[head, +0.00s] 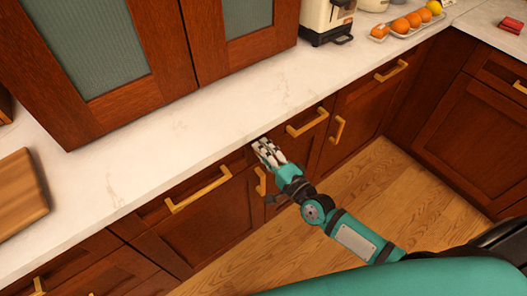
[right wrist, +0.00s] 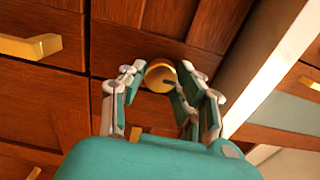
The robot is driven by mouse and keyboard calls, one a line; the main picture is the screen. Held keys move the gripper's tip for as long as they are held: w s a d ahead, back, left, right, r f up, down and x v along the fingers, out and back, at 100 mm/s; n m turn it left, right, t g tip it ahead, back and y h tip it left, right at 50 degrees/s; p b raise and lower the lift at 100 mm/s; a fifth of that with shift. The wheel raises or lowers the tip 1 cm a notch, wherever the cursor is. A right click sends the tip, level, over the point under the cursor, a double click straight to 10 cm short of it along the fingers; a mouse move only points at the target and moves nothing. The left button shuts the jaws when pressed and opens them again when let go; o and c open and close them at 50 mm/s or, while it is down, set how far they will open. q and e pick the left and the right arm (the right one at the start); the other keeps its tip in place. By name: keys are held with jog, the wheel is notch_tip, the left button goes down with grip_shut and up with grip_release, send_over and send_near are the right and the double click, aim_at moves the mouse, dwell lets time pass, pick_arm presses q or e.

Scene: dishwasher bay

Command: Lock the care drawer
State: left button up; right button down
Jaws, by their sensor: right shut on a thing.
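My right gripper (head: 264,146) is at the dark wooden cabinet fronts, just below the edge of the pale worktop. In the right wrist view my right gripper (right wrist: 163,85) has its fingers on either side of a round gold knob or lock (right wrist: 160,72) on a drawer front, and it is shut on it. A dark mark shows on the knob's face; the fingers hide part of it. In the head view the gripper covers the knob. Which front is the care drawer I cannot tell; the fronts near the hand look closed. My left gripper is not in view.
Gold bar handles stick out on the drawer front left of the hand (head: 198,190) and the one right of it (head: 307,122). The worktop (head: 180,130) above is mostly clear. A wooden board (head: 18,198) lies at left. The wooden floor (head: 370,180) is free.

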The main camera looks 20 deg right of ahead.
jog(key=c, duration=1)
grip_release()
jog(key=shift+o, duration=0.2)
jog(key=v, duration=1.2)
jog(key=s+d+f+n+g+h, duration=0.1)
jog(key=s+d+f+n+g, duration=0.15)
jog(key=f, duration=0.85)
jog(key=s+d+f+n+g+h, duration=0.2)
jog(key=s+f+n+g, duration=0.15)
jog(key=f, duration=0.65)
jog(key=s+d+f+n+g+h, duration=0.15)
jog(key=s+f+n, duration=0.25)
jog(key=f, duration=0.7)
jog(key=s+a+f+n+g+h, duration=0.1)
jog(key=s+f+n+g, duration=0.2)
jog(key=s+f, duration=0.3)
jog(key=s+f+n+g, duration=0.3)
jog(key=s+f+g, duration=0.2)
jog(key=s, duration=1.1)
notch_tip(320, 180, down, 2)
jog(key=shift+s+a+f+n+h+p, duration=0.1)
jog(key=shift+s+a+n+h+p, duration=0.05)
jog(key=shift+a+n+h+p, duration=0.2)
